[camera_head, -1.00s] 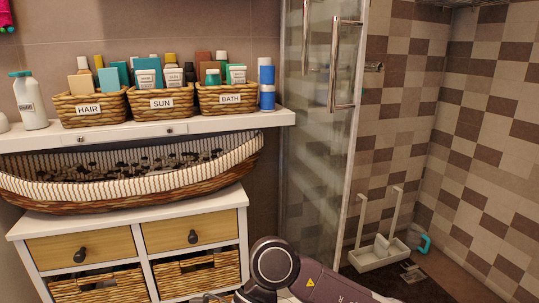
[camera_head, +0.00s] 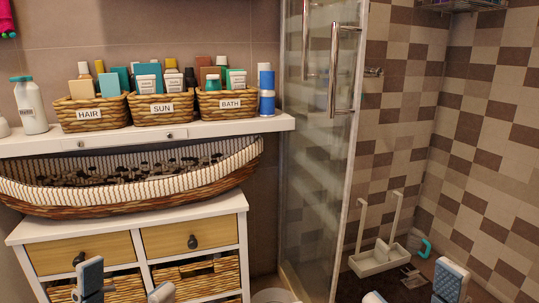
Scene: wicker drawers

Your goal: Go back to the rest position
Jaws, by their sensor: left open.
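My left gripper (camera_head: 126,284) shows at the bottom left edge, in front of the wicker drawers (camera_head: 212,280) of the white cabinet. Its two grey padded fingers stand wide apart with nothing between them. My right gripper (camera_head: 412,289) shows at the bottom right edge, in front of the shower floor. Its fingers are also apart, and I see nothing held between them. Only the finger ends of both grippers show; the rest of both arms is below the frame.
The white cabinet (camera_head: 130,221) has two wooden drawers with dark knobs. A long lined basket (camera_head: 150,190) lies on it. Labelled baskets of bottles stand on the shelf (camera_head: 215,129) above. A glass shower door (camera_head: 318,190) stands in the middle. A white caddy (camera_head: 378,262) sits in the shower.

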